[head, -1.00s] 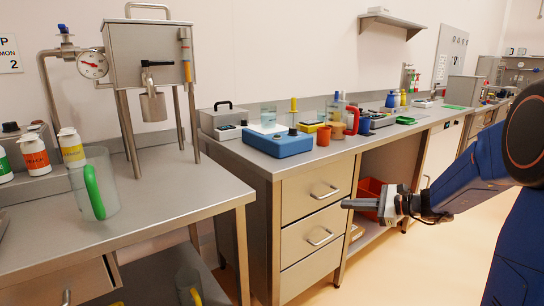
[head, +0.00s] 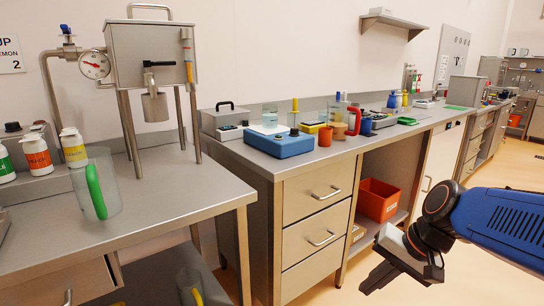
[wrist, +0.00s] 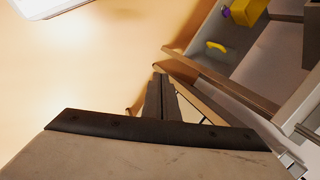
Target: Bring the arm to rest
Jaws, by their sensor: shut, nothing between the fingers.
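My gripper (head: 376,279) is at the lower right of the head view, in front of the drawer bench and clear of it. Its fingers point down and to the left. In the wrist view the two dark fingers (wrist: 160,97) lie together with nothing between them. My arm comes in from the right edge of the head view, blue with a dark joint.
A metal hopper (head: 152,55) stands on the left bench (head: 160,190), beside a clear jug with a green handle (head: 96,191). The drawer bench (head: 311,192) carries a blue device (head: 279,143). An orange bin (head: 378,199) sits on its lower shelf. The floor around my gripper looks clear.

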